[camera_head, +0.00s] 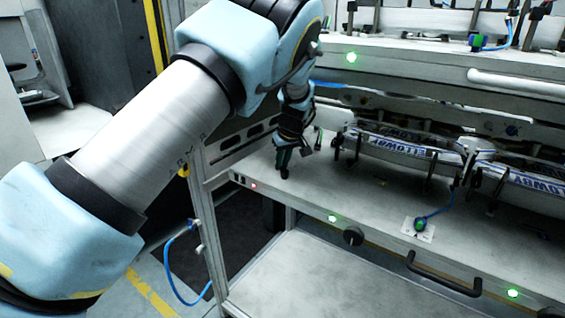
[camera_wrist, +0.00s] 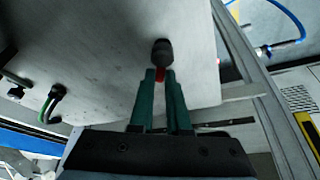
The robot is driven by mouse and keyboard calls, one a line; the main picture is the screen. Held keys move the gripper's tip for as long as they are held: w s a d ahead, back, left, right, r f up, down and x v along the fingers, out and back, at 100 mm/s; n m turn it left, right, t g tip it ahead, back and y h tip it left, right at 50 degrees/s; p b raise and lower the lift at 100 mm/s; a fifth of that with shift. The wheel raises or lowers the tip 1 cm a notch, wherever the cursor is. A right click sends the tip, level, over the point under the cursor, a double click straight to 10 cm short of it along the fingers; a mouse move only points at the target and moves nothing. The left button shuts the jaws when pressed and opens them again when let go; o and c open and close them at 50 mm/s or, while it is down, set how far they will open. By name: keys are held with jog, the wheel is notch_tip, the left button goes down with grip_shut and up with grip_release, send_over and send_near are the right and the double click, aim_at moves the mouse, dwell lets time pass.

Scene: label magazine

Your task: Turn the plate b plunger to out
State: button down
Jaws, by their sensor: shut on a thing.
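A plunger with a dark round knob (camera_wrist: 162,50) and a red section below it stands at the edge of the pale shelf in the wrist view. I take it for the plate b plunger; no label on it is readable. My gripper (camera_wrist: 160,80) has its two green fingers closed around the red section, just below the knob. In the head view my gripper (camera_head: 284,158) reaches down to the left end of the shelf, and the dark plunger (camera_head: 284,173) shows at its fingertips. The fingers partly hide the plunger's red section, so its turn position cannot be told.
The pale shelf (camera_head: 380,205) is mostly clear to the right. A green-topped fitting (camera_head: 420,224) with a blue hose sits on it. Labelled magazine strips (camera_head: 395,149) run behind.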

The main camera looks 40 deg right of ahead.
dwell(0.3)
jog(key=c, duration=0.9)
grip_release()
jog(key=shift+s+r+b, duration=0.15)
jog(key=shift+r+b, duration=0.15)
jog(key=s+a, duration=0.1)
jog(key=s, duration=0.3)
jog(key=s+a+b, duration=0.1)
jog(key=s, duration=0.3)
jog(key=s+a+b, duration=0.1)
jog(key=s, duration=0.2)
jog(key=shift+s+a+r, duration=0.1)
jog(key=shift+s+r, duration=0.15)
jog(key=shift+s, duration=0.15)
